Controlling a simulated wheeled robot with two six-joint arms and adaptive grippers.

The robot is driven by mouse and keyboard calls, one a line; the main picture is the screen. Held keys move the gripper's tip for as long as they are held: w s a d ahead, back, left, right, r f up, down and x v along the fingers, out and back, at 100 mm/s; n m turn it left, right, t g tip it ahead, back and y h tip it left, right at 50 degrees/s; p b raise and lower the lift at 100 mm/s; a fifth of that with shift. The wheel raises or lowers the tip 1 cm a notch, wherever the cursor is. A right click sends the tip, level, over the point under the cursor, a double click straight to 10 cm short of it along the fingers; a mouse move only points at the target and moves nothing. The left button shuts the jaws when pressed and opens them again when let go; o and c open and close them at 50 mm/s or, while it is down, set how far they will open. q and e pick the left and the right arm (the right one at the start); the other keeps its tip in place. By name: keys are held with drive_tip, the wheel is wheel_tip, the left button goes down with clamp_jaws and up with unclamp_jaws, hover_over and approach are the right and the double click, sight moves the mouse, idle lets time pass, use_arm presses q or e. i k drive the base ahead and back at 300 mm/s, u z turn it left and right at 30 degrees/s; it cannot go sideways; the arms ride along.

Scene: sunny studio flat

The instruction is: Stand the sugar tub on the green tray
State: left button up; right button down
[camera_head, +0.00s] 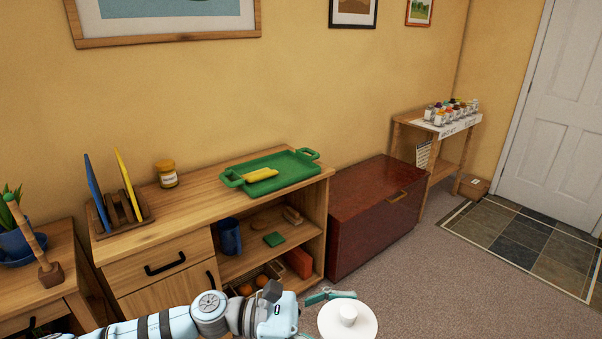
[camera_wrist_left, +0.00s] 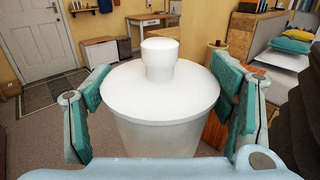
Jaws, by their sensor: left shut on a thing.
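The sugar tub is a white lidded tub with a round knob; its lid (camera_head: 365,327) shows at the bottom of the head view. The tub also fills the middle of the left wrist view (camera_wrist_left: 160,130), upright between the teal finger pads. My left gripper (camera_wrist_left: 163,98) is shut on it and holds it in front of the cabinet, low and to the right. The green tray (camera_head: 298,178) lies on the right part of the wooden cabinet top, with a yellow item (camera_head: 261,174) on its left part. My right gripper is out of view.
A jar with a yellow lid (camera_head: 166,174) and a rack (camera_head: 122,207) with blue and yellow boards stand left of the tray on the cabinet top (camera_head: 205,202). A dark red chest (camera_head: 375,215) stands right of the cabinet. Bare carpet lies in front.

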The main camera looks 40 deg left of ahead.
sight(291, 167)
drive_tip(key=z, duration=0.25)
drive_tip(key=i, duration=2.1)
drive_tip(key=u, duration=0.25)
drive_tip(key=i, duration=1.35)
drive_tip(key=u, duration=1.75)
drive_tip(key=i, duration=0.9)
drive_tip(key=u, duration=0.8)
